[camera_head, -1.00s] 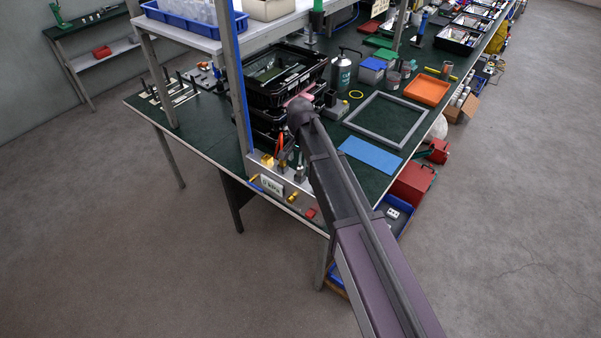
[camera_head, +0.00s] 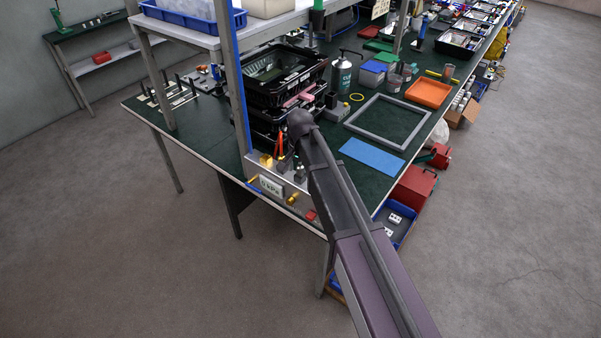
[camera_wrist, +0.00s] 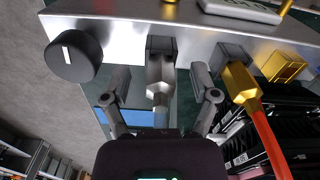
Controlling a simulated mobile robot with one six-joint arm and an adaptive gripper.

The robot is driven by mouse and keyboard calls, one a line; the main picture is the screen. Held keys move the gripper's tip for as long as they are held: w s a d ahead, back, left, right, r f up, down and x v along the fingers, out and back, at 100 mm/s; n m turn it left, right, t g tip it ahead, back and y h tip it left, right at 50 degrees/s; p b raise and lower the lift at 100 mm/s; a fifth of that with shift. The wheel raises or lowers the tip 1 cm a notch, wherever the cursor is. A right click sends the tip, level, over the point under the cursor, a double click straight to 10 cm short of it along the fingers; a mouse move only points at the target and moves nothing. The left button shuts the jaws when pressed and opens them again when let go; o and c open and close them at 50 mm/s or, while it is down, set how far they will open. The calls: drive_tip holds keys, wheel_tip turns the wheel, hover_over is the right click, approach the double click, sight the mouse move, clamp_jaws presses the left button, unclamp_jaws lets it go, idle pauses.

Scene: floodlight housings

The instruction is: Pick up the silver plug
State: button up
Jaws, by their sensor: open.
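The silver plug (camera_wrist: 158,88) shows in the middle of the wrist view, its square end at a dark socket block (camera_wrist: 161,47) on the front of a metal panel (camera_wrist: 205,30). My gripper (camera_wrist: 159,74) is open, with one finger on each side of the plug and a visible gap on both sides. The plug's rear runs back toward my gripper's palm, which hides what lies behind it. In the head view my arm hides most of the gripper, and the plug cannot be made out clearly.
Beside the plug, a gold plug (camera_wrist: 241,84) with a red cable sits at another socket. A black knob (camera_wrist: 73,56) sticks out on the left. The panel with its display (camera_head: 270,186) stands at the bench corner. Stacked black crates (camera_head: 285,85) stand behind it.

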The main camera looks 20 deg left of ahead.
idle(0.3)
clamp_jaws()
drive_tip(key=shift+r, duration=0.2)
wheel_tip(320, 180, up, 4)
drive_tip(key=p, duration=0.4)
drive_tip(key=shift+f, duration=0.2)
drive_tip(key=s+d, duration=0.3)
drive_tip(key=s, duration=0.4)
drive_tip(key=s+d+r+p, duration=0.1)
drive_tip(key=s+d, duration=0.3)
drive_tip(key=s, duration=0.3)
drive_tip(key=shift+d, duration=0.3)
drive_tip(key=shift+s+a, duration=0.15)
